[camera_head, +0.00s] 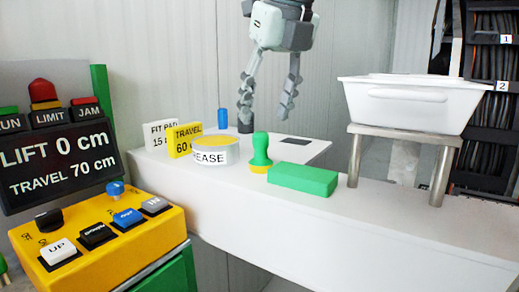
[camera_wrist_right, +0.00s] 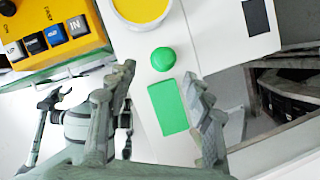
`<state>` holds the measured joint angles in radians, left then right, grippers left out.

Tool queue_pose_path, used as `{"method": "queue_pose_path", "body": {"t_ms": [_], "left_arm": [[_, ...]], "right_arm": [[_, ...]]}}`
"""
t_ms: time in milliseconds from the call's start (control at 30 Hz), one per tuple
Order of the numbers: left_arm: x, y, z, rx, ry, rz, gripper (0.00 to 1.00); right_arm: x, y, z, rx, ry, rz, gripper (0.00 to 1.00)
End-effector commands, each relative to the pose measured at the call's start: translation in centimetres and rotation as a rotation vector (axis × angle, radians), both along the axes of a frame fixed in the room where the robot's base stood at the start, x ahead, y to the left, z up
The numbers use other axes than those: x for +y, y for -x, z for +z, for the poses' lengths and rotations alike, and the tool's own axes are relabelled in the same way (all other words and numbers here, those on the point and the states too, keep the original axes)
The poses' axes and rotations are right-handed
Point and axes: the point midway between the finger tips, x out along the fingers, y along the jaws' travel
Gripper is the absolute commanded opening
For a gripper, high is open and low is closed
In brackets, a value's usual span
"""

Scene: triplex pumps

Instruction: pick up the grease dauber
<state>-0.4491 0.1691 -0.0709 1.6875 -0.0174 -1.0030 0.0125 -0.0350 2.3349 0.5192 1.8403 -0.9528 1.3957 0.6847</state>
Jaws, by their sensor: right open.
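The grease dauber (camera_head: 260,152) stands upright on the white surface, with a green rounded handle and a yellow foot. In the right wrist view its green top (camera_wrist_right: 163,58) shows from above, its foot hidden. My right gripper (camera_head: 266,118) is open and empty, its fingers pointing down above and behind the dauber in the head view. In the right wrist view the dauber's top appears between and just beyond the fingertips (camera_wrist_right: 160,72). My left gripper is not in the head view; grey and white parts, perhaps of my left arm, show at the left of the wrist view.
The grease tin (camera_head: 215,152) stands left of the dauber; a green block (camera_head: 303,179) lies close at its right. Signs (camera_head: 184,139) and a blue-topped item (camera_head: 222,118) stand behind. A white tub (camera_head: 408,103) sits on a metal stand. A yellow control box (camera_head: 100,232) is front left.

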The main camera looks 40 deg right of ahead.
Motion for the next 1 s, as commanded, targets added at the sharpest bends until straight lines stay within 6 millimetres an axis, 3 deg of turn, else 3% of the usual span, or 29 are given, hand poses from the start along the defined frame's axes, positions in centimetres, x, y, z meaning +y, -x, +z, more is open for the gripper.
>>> {"method": "queue_pose_path", "body": {"t_ms": [267, 433, 600, 867, 1000], "left_arm": [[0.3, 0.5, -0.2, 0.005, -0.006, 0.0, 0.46], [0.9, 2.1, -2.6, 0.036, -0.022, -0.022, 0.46], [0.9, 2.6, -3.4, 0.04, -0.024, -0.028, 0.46], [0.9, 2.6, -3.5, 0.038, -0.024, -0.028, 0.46], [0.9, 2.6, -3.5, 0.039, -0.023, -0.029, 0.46]], "right_arm": [[-0.3, -1.1, -2.7, 0.003, 0.0, 0.002, 0.51], [-1.1, -2.3, -4.8, 0.004, -0.001, 0.0, 0.51], [-1.2, -3.0, -6.6, 0.001, 0.0, 0.001, 0.51], [-1.2, -3.2, -6.9, -0.002, 0.001, 0.0, 0.51], [-1.2, -3.2, -6.9, -0.001, 0.001, 0.0, 0.35]]}}
